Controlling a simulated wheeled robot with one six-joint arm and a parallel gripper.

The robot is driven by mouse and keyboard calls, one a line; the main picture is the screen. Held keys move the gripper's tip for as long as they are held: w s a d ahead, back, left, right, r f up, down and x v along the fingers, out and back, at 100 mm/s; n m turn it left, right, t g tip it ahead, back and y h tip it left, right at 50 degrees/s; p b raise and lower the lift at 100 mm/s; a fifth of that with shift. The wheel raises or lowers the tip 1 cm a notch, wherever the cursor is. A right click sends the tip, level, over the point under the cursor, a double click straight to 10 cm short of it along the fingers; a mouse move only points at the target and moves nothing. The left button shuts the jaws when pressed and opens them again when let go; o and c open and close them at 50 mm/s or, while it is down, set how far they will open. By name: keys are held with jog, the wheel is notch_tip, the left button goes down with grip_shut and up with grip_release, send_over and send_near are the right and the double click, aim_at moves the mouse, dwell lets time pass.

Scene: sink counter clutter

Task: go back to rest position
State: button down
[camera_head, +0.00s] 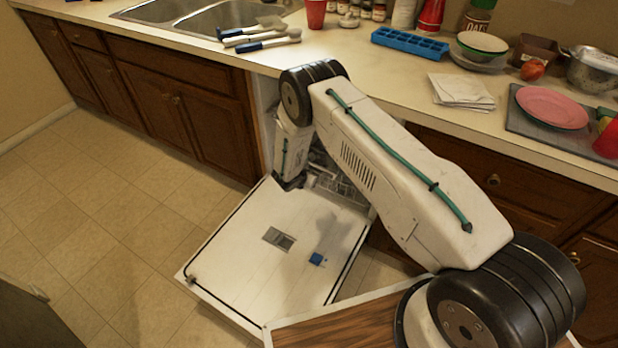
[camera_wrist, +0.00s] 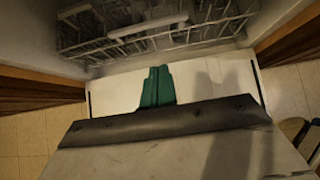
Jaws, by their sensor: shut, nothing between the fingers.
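My gripper (camera_wrist: 158,72) shows in the wrist view as two green fingers closed together with nothing between them. It points toward the dishwasher opening, over the inner end of the lowered door. In the head view my arm reaches down from the right, and the dark end of it (camera_head: 289,183) hangs at the dishwasher mouth; the fingertips are hard to make out there. The dishwasher door (camera_head: 225,265) lies open and flat. The dishwasher rack (camera_wrist: 150,35) is inside the opening, and my arm partly hides it in the head view.
A small blue piece (camera_head: 317,259) lies on the door. Cabinets (camera_head: 190,110) flank the opening. The counter above holds a blue tray (camera_head: 409,44), napkins (camera_head: 461,91), a pink plate (camera_head: 552,107), brushes (camera_head: 262,38) and a red cup (camera_head: 315,13).

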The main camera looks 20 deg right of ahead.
jog(key=shift+s+a+r, duration=0.2)
jog(key=shift+r, duration=0.05)
jog(key=s+d+r+m+g+h, duration=0.1)
jog(key=s+d+m+g+h, duration=0.1)
jog(key=s+d+m, duration=0.3)
jog(key=s+d+r+m+g, duration=0.2)
jog(key=s+r+m+g, duration=0.4)
jog(key=r, duration=1.1)
jog(key=s+d+r+m+g, duration=0.1)
jog(key=s+r+m, duration=0.6)
jog(key=s+r, duration=0.7)
jog(key=s+a+r+m+t+y, duration=0.1)
jog(key=s+r+m+y, duration=0.3)
jog(key=s+r, duration=0.8)
jog(key=s+a+r+m+t+y, duration=0.2)
jog(key=s+r+m+t+y, duration=0.1)
jog(key=s+r, duration=0.8)
notch_tip(320, 180, up, 3)
jog(key=shift+s+a+r+m+y, duration=0.15)
jog(key=shift+s+a+m+y, duration=0.2)
jog(key=shift+m+y, duration=0.45)
